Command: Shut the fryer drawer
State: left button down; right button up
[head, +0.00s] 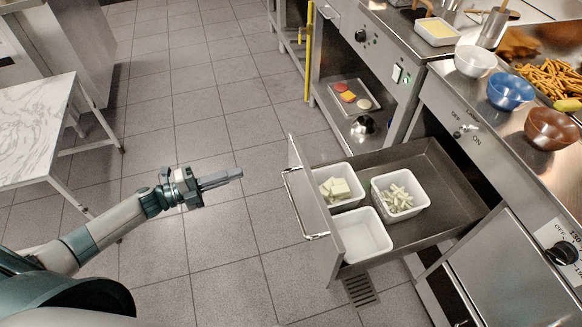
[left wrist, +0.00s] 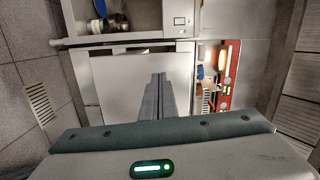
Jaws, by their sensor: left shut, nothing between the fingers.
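The fryer drawer (head: 440,192) is pulled out from the steel counter on the right in the head view. Its front panel (head: 312,200) carries a bar handle (head: 291,203) on the outer face. In the drawer are a white tub with pale blocks (head: 340,190), a white tub with pale sticks (head: 400,195) and an empty white tub (head: 361,236). My left gripper (head: 240,174) is shut and empty, in the air to the left of the drawer front and apart from it. Its closed fingers also show in the left wrist view (left wrist: 157,98). My right gripper is not in view.
A counter control panel (head: 466,130) sits above the drawer, with a white bowl (head: 475,61), a blue bowl (head: 510,90) and a brown bowl (head: 551,127) on top. A marble-topped table (head: 35,125) stands at left. The tiled floor between is clear.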

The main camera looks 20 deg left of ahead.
aim_at(292, 158)
pick_arm(q)
jog(key=shift+s+d+r+m+g+h, duration=0.1)
jog(key=shift+s+r+m+g+h, duration=0.2)
jog(key=shift+r+m, duration=0.25)
jog(key=shift+s+d+r+m+g+h, duration=0.1)
jog(key=shift+r+m+g+h, duration=0.1)
jog(key=shift+r+m+g, duration=0.35)
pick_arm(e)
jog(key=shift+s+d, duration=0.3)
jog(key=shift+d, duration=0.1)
pick_arm(q)
jog(key=shift+w+f, duration=0.1)
